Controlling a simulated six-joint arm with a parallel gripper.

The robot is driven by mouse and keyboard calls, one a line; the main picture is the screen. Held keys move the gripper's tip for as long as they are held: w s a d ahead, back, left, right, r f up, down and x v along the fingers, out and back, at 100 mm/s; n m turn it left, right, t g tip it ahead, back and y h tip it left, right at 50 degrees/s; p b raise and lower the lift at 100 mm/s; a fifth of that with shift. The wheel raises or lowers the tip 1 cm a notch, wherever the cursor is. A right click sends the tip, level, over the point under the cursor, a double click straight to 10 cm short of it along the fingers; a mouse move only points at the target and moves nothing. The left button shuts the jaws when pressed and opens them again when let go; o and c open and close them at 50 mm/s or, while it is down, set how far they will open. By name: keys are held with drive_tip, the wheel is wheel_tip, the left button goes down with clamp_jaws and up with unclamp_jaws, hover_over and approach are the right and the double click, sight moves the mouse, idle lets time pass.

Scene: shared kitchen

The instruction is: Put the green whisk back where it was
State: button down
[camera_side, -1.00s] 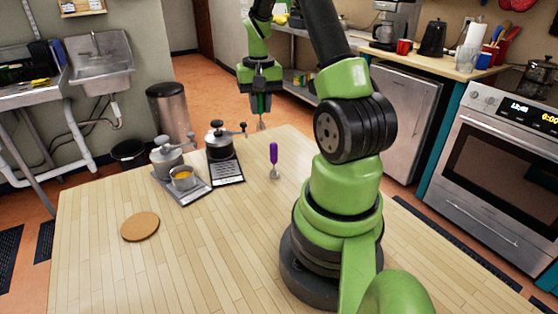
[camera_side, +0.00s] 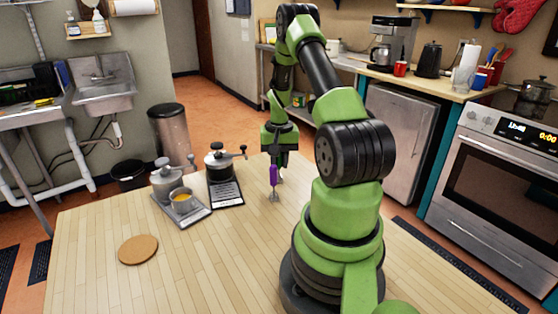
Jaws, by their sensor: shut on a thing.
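My gripper (camera_side: 279,162) is low over the far part of the wooden table, just behind a purple whisk in this view. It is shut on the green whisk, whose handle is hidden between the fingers. Only a small pale bit of the green whisk (camera_side: 281,175) shows below the fingers; I cannot tell whether it touches the table. The purple whisk (camera_side: 273,178) stands upright on the table, its handle overlapping my gripper in the picture. I cannot tell the exact gap between them.
A black scale with a grinder (camera_side: 225,190) stands left of my gripper. A cork coaster (camera_side: 138,250) lies at the left. The front middle of the table (camera_side: 215,270) is clear.

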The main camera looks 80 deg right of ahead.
drive_tip(key=c, duration=1)
unclamp_jaws()
drive_tip(key=shift+f, duration=0.1)
